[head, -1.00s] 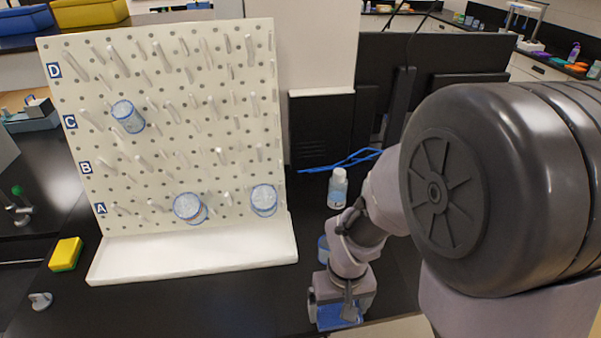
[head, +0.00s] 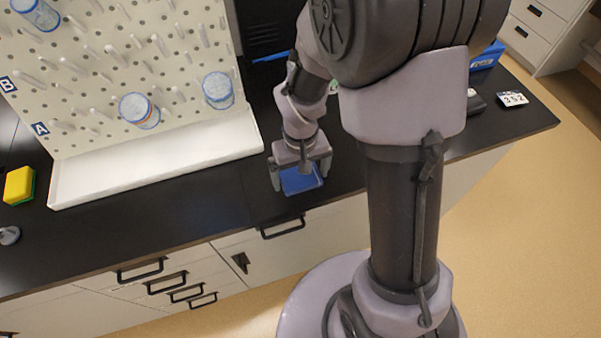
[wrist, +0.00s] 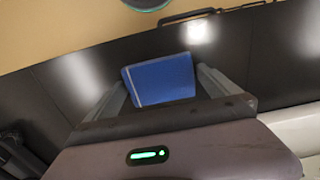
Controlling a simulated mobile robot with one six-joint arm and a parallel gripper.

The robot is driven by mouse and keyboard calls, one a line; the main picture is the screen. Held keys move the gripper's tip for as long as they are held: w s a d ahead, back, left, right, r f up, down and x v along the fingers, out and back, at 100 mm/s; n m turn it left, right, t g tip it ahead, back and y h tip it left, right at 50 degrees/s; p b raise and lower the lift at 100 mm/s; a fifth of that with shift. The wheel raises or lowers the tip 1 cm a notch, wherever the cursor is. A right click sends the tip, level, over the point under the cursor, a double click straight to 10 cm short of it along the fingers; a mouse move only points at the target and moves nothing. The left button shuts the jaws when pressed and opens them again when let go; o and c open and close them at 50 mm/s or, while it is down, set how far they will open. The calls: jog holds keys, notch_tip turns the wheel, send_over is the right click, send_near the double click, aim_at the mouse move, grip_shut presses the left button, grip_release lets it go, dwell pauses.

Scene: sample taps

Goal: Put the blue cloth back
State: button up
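The blue cloth (head: 302,181) is a small folded rectangle at the front edge of the black counter. My gripper (head: 300,174) is over it, pointing down, with its fingers spread on either side of the cloth. In the wrist view the cloth (wrist: 160,80) shows between the two fingertips, with a pale line along its left edge. The fingers look open; I cannot tell whether they touch the cloth. My gripper hides part of the cloth in the head view.
A white pegboard (head: 120,60) with a tray base (head: 160,165) stands left, holding several blue-tinted containers, such as one (head: 218,90) at right. A yellow sponge (head: 19,185) lies far left. Drawers (head: 170,285) are below the counter. A number card (head: 512,99) lies right.

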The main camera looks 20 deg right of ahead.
aim_at(300, 179)
jog(key=shift+r, duration=0.15)
notch_tip(300, 179, up, 15)
jog(key=p, duration=0.5)
jog(key=s+a+r+m+t+y, duration=0.1)
jog(key=s+a+r+m+t, duration=0.1)
jog(key=s+r, duration=0.4)
jog(key=s+a+r+m+t+y, duration=0.1)
jog(key=s+a+r+m+t, duration=0.1)
jog(key=s+r, duration=0.4)
jog(key=shift+s+r+t, duration=0.25)
jog(key=shift+s+t, duration=0.15)
jog(key=shift+t, duration=0.5)
notch_tip(300, 179, down, 7)
jog(key=b, duration=0.6)
jog(key=shift+r+b, duration=0.15)
jog(key=shift+b, duration=0.25)
